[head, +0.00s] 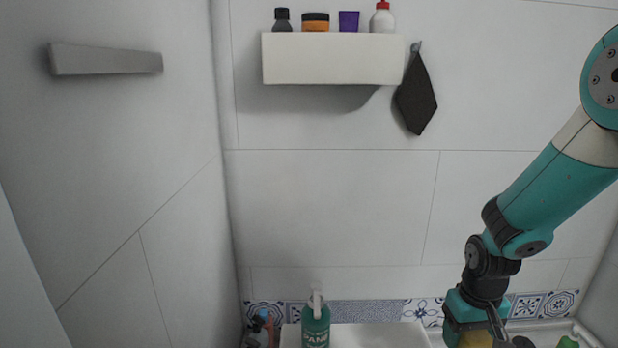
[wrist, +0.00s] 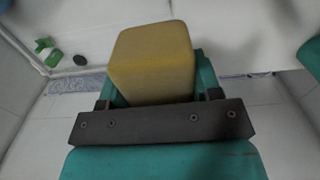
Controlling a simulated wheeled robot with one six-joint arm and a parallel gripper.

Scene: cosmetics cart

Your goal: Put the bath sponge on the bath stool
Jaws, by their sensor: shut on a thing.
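A yellow block-shaped bath sponge (wrist: 152,62) sits between the two fingers of my gripper (wrist: 158,88) in the wrist view. The gripper is shut on it. In the head view my gripper (head: 484,326) is low at the right, pointing down. A yellow part of the sponge (head: 474,340) shows there at the bottom edge, mostly cut off. A white flat top (head: 385,334) shows at the bottom middle, left of the gripper; I cannot tell whether it is the bath stool.
A green pump bottle (head: 315,326) stands at the white top, with small bottles (head: 260,328) to its left. A wall shelf (head: 333,60) holds several toiletries, and a dark cloth (head: 416,96) hangs beside it. The wall between is bare.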

